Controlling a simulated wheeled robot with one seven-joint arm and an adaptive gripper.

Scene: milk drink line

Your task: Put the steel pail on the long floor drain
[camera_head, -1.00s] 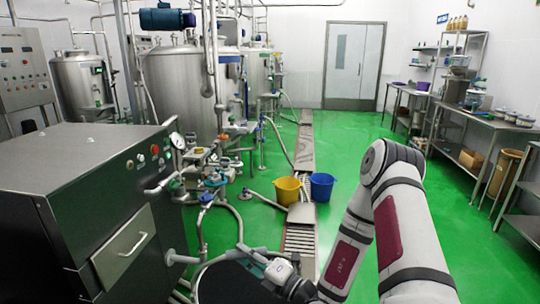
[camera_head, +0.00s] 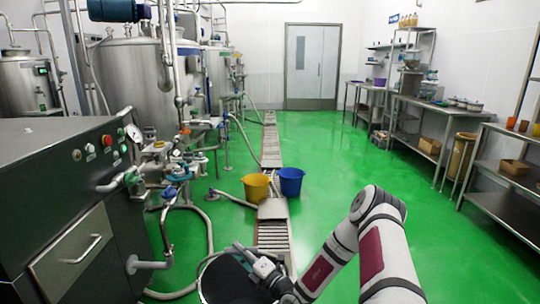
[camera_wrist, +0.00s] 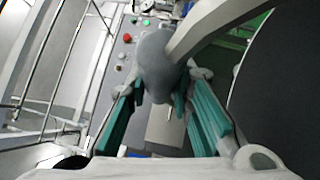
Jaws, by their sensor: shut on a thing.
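The steel pail (camera_head: 228,282) is at the bottom of the head view, a dark round shape with a thin pale rim, partly cut off by the frame. My gripper (camera_head: 246,257) is at its upper edge. In the wrist view my gripper (camera_wrist: 165,105) has its teal fingers shut on a grey, rounded part with a curved band, seemingly the pail's handle. The pail's dark round side (camera_wrist: 285,75) fills the right of that view. The long floor drain (camera_head: 273,238) is a grated strip running away along the green floor, just beyond the pail in the picture.
A yellow bucket (camera_head: 256,187) and a blue bucket (camera_head: 291,181) stand at the drain. A dark control cabinet (camera_head: 60,190), pipes and hoses crowd the left. Steel tables (camera_head: 440,108) line the right. The green floor between is open.

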